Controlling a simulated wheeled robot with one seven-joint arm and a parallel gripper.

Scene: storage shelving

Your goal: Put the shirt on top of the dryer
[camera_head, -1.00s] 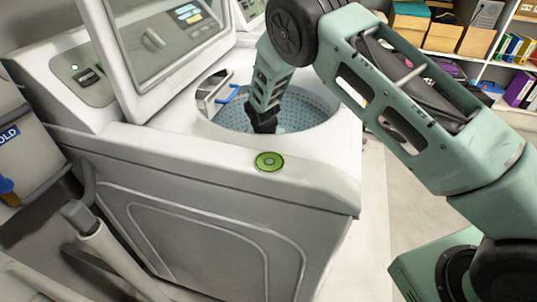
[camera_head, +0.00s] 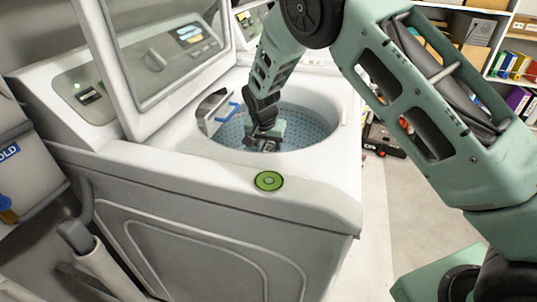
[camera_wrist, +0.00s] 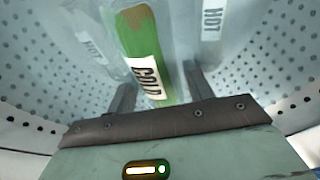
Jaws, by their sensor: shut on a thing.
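My gripper (camera_head: 268,138) reaches down through the open top of a white washer (camera_head: 110,152) into its perforated drum (camera_head: 310,128). In the wrist view, the two fingers of my gripper (camera_wrist: 160,92) stand apart. A green strip (camera_wrist: 140,40) with a white label reading "COLD" shows between them, and my gripper is shut on it. Pale grey-blue surfaces around it bear a "HOT" label (camera_wrist: 212,20). I cannot tell whether the green strip is part of the shirt. No clear shirt shape shows in either view. I cannot tell which machine is the dryer.
The washer's lid (camera_head: 150,60) stands raised on the left. A round green disc (camera_head: 269,181) is on the washer's front rim. A blue hook-like piece (camera_head: 228,112) shows at the drum opening. Shelves with binders (camera_head: 510,65) stand at the back right.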

